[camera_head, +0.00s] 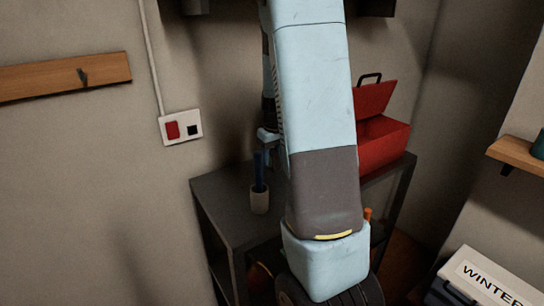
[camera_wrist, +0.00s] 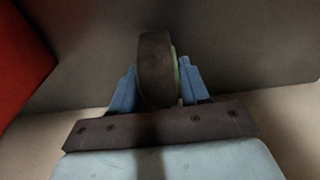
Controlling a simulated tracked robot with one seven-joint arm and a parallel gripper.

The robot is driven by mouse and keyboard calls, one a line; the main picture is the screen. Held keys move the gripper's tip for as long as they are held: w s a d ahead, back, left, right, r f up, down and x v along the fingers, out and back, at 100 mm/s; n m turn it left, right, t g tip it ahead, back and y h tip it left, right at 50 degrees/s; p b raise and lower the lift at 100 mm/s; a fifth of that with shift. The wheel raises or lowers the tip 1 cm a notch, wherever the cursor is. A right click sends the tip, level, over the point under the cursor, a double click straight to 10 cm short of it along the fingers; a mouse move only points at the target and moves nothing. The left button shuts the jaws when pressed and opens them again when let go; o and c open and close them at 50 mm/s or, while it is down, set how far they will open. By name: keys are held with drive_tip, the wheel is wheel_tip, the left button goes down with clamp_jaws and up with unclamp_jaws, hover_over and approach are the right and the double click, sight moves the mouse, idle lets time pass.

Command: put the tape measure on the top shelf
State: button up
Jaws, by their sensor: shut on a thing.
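My gripper (camera_wrist: 157,78) is shut on a dark round thing with a green edge, which I take to be the tape measure (camera_wrist: 154,70). It stands on edge between the two blue fingers. I cannot tell whether the tape measure touches any surface.
An open red toolbox (camera_head: 384,143) stands at the right of the unit's top; red also shows at left in the wrist view (camera_wrist: 18,62). Dark fittings (camera_head: 376,7) hang above.

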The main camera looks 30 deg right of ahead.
sight(274, 154)
drive_tip(key=o, duration=1.3)
drive_tip(key=shift+f, duration=0.1)
drive_tip(key=shift+c, duration=0.2)
wheel_tip(274, 154, up, 12)
drive_tip(key=s, duration=0.1)
drive_tip(key=s+a+r+t, duration=0.2)
drive_tip(key=s+a+r, duration=0.6)
drive_tip(key=s+a, duration=0.4)
drive_tip(key=s+a+t, duration=0.2)
drive_tip(key=s+a, duration=0.4)
drive_tip(key=s, duration=0.6)
drive_tip(key=shift+s+a+r+m, duration=0.3)
drive_tip(key=shift+s+a+m, duration=0.05)
drive_tip(key=shift+m, duration=0.05)
